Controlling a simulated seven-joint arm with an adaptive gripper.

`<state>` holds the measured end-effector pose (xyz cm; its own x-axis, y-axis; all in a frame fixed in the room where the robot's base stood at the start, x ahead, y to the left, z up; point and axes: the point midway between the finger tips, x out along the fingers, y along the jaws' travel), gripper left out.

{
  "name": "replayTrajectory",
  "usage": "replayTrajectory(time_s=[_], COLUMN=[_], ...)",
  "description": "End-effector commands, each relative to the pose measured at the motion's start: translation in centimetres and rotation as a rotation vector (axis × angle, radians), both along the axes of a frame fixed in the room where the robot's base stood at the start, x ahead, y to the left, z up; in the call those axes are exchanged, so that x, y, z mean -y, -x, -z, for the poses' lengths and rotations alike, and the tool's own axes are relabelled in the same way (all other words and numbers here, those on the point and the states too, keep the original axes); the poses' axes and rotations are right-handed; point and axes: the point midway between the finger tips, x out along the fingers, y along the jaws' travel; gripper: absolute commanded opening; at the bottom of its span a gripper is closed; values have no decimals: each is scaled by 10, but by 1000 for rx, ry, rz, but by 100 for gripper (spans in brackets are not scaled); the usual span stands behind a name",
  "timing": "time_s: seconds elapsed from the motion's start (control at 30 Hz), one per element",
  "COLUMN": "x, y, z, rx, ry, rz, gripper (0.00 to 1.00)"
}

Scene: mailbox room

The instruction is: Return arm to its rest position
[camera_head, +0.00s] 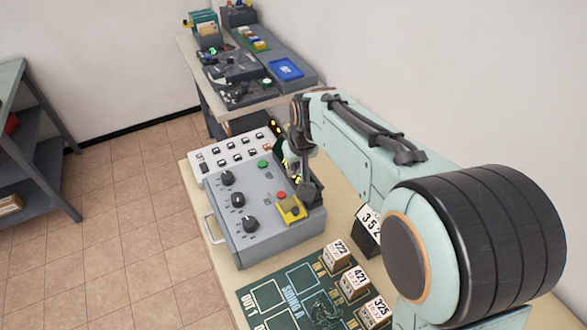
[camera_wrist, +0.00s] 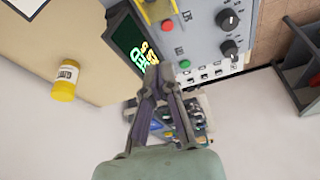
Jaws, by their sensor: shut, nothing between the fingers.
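In the head view my gripper (camera_head: 308,192) is at the right side of a grey control box, partly hidden by my own wrist. The control box (camera_head: 240,190) has black knobs, a green button (camera_head: 263,163), a red button (camera_head: 281,195) and a yellow part (camera_head: 291,210). In the wrist view a dark screen with green and yellow marks (camera_wrist: 130,45) lies close to the fingertips. I cannot tell whether they touch it.
A white switch panel (camera_head: 232,150) lies behind the box. A green mat (camera_head: 262,296) with several numbered blocks is in front, near my arm. A second table (camera_head: 190,50) with equipment stands at the back. A grey shelf (camera_head: 38,150) is at left. A yellow-capped bottle (camera_wrist: 65,80) is on the table.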

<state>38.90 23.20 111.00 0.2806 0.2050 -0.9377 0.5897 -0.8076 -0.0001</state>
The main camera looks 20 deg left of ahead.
Motion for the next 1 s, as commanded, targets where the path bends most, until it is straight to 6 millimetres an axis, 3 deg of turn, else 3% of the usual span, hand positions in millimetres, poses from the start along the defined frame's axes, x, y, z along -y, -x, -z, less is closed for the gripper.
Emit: replayTrajectory(time_s=[0.4,0.47,0.53,0.6,0.67,0.77,0.9,1.0], x=[6,16,36,73,110,166,210,217], y=[-4,-10,-19,-15,2,55,150,205], z=[-1,-14,-42,-75,-95,-104,-77,-47], rx=[3,29,83,142,165,140,6,-127], ry=[-2,-14,-39,-59,-62,-47,-16,10], rz=[16,43,90,164,231,342,469,505], gripper=[0,0,0,0,0,0,0,0])
